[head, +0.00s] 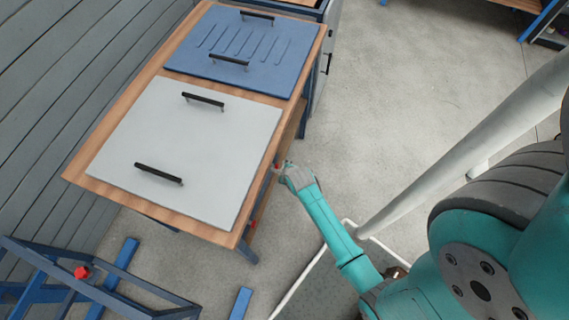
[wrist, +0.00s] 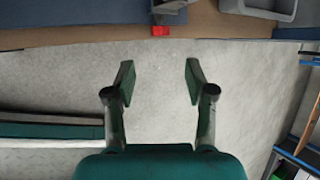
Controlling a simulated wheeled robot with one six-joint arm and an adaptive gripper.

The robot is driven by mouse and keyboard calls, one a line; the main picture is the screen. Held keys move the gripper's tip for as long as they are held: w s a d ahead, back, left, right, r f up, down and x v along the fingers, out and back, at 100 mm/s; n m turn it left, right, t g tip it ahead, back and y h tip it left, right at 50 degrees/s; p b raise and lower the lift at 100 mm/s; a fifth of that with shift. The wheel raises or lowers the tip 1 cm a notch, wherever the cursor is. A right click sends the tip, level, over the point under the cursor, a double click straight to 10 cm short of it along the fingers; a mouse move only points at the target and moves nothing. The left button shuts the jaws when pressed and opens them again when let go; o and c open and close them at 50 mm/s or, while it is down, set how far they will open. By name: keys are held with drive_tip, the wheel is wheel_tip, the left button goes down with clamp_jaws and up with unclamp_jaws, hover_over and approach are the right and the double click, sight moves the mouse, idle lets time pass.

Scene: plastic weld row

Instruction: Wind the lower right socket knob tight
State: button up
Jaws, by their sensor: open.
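My gripper (head: 288,172) is at the right side of the wooden table (head: 245,234), close to its edge. In the wrist view my gripper (wrist: 159,82) is open, with nothing between its fingers and bare floor behind them. A small red part (wrist: 160,31) shows beyond the fingertips, at the edge of a brown surface, apart from the gripper. In the head view one red part (head: 277,165) shows beside my gripper and another (head: 252,224) lower along the table's side. I cannot tell which red part, if any, is the lower right socket knob.
A white panel (head: 190,145) and a blue panel (head: 240,45), both with black handles, lie on the table. A blue metal frame (head: 40,262) with a red knob (head: 82,271) stands at the lower left. The concrete floor (head: 430,80) at the upper right is clear.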

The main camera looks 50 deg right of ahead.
drive_tip(key=shift+s+a+r, duration=0.15)
drive_tip(key=shift+s+r, duration=0.05)
drive_tip(key=shift+r, duration=0.15)
drive_tip(key=m+g+y, duration=0.1)
drive_tip(key=g+y, duration=0.1)
drive_tip(key=y, duration=0.3)
approach(278, 167)
drive_tip(key=x, duration=0.9)
drive_tip(key=shift+w+d+f, duration=0.15)
drive_tip(key=shift+d+f, duration=0.05)
drive_tip(key=shift+f, duration=0.1)
clamp_jaws()
